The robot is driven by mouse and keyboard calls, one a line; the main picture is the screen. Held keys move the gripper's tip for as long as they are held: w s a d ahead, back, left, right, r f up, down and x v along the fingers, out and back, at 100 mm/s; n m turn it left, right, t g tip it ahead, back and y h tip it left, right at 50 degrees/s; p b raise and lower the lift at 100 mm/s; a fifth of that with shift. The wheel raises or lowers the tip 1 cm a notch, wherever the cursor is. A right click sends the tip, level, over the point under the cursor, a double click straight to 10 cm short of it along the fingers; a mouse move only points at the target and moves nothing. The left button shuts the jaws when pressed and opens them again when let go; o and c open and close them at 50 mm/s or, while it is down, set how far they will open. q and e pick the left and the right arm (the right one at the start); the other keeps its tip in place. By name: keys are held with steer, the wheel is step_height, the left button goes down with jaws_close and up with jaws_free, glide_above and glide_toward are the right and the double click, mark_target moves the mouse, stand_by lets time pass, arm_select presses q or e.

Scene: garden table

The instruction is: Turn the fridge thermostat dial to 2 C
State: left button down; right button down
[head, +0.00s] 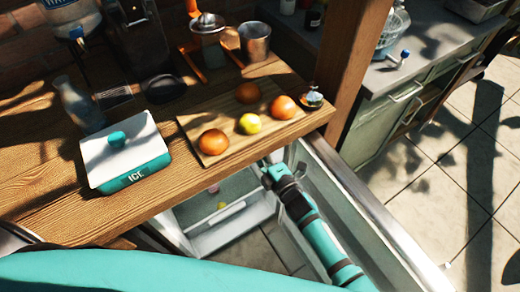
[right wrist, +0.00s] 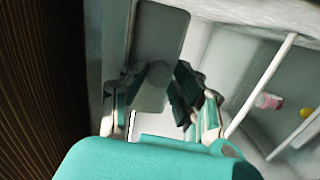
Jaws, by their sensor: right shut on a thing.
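The open fridge (head: 232,237) is under the wooden counter, and its interior shows in the head view. In the right wrist view, the thermostat dial (right wrist: 158,74) is a round grey knob on a grey panel (right wrist: 150,104). Its markings and pointer cannot be read. My right gripper (right wrist: 157,91) has its fingers on either side of the dial and is shut on it. In the head view my right arm reaches in past the door, and the fingertips are hidden under the counter edge. My left gripper is not in view.
The fridge door (head: 352,205) stands open right of my right arm. A pink item (right wrist: 268,101) and a yellow item (right wrist: 305,113) are inside the fridge. Above, the counter holds a cutting board (head: 228,128) with fruit and an ICE box (head: 124,152).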

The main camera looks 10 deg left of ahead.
steer(key=shift+f, duration=0.1)
stand_by(0.4)
steer(key=c, duration=1)
jaws_free()
steer(key=shift+v, duration=4.05)
